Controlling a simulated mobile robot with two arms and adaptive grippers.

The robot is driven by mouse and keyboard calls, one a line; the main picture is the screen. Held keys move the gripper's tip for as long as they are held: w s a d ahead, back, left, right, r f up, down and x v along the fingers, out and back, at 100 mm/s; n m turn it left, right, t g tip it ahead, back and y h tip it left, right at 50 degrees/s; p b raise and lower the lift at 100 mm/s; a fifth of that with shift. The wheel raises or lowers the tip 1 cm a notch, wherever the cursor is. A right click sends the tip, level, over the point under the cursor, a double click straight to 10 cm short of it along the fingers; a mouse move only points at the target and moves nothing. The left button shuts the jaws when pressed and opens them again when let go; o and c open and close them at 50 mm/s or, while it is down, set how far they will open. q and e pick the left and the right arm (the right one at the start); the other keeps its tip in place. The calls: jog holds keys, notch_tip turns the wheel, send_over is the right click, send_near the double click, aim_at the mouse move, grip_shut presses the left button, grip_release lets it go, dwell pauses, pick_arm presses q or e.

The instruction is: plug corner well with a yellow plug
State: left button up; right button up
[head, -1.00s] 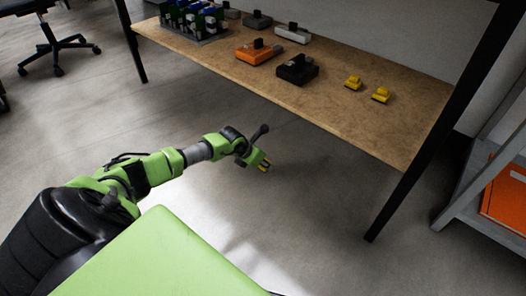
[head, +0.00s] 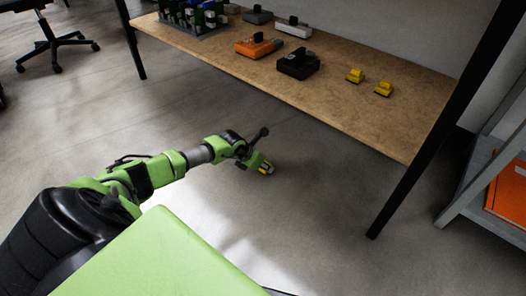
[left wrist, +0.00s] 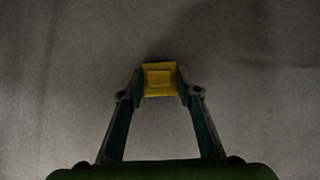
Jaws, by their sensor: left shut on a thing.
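My left gripper (head: 266,168) is out over the floor in front of the table in the head view. It is shut on a yellow plug (left wrist: 160,79), which shows between the two fingertips in the left wrist view. Two more yellow plugs, one (head: 355,75) and another (head: 383,88), lie on the right part of the table. A rack with blue, green and white parts (head: 196,20) stands at the table's far left end. I cannot make out a corner well at this size. My right gripper is not in view.
The wooden table (head: 330,107) also holds an orange module (head: 257,48), a black module (head: 298,65), a white module (head: 292,28) and a dark grey module (head: 257,16). A black table leg (head: 405,190) and a grey shelf (head: 468,190) stand at right. Floor before the table is clear.

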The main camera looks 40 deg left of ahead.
pick_arm(q)
jog(key=o, duration=1.3)
